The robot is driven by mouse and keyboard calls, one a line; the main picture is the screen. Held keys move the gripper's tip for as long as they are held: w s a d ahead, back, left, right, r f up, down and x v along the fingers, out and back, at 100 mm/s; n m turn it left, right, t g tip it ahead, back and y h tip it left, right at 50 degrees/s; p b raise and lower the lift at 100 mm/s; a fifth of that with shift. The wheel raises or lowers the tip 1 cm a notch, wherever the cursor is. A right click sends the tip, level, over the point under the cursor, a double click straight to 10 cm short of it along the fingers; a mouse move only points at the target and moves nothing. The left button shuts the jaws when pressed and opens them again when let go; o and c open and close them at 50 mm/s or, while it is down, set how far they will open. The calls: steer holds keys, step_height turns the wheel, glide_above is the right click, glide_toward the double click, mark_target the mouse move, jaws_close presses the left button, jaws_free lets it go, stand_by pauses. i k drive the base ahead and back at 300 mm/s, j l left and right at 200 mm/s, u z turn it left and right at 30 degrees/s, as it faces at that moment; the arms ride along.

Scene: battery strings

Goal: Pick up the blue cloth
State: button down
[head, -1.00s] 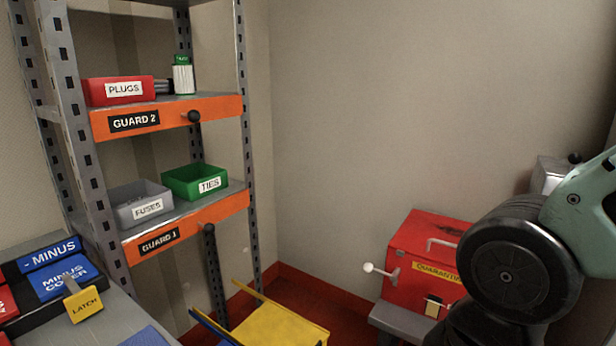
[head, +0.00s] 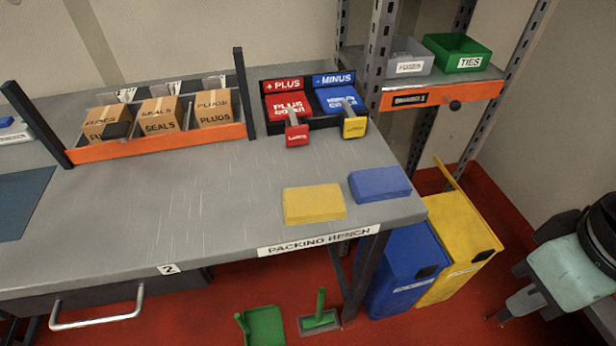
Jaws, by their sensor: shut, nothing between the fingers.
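The blue cloth (head: 380,184) is a folded blue block shape lying flat on the right end of the grey packing bench (head: 200,215), near its front corner. A similar yellow cloth (head: 314,205) lies just to its left, apart from it. Nothing covers the blue cloth. Part of my arm shows at the right edge of the head view, well away from the bench.
Red PLUS and blue MINUS covers (head: 340,98) with latches stand behind the cloths. An orange-fronted rack of boxes (head: 160,145) is at the back left. Blue (head: 400,262) and yellow bins (head: 458,240) stand by the bench's right end. A green dustpan (head: 264,327) lies on the floor.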

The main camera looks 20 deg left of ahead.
mark_target(386, 183)
steer(key=i+j+u, duration=0.1)
steer(key=u, duration=0.65)
steer(key=k+l, duration=0.1)
steer(key=k+z, duration=0.1)
steer(key=z, duration=1.3)
steer(key=j+u, duration=0.1)
steer(key=u, duration=0.8)
steer(key=i+j+u, duration=0.1)
steer(key=u, duration=0.4)
steer(key=k+l, duration=0.15)
steer(key=u, duration=0.05)
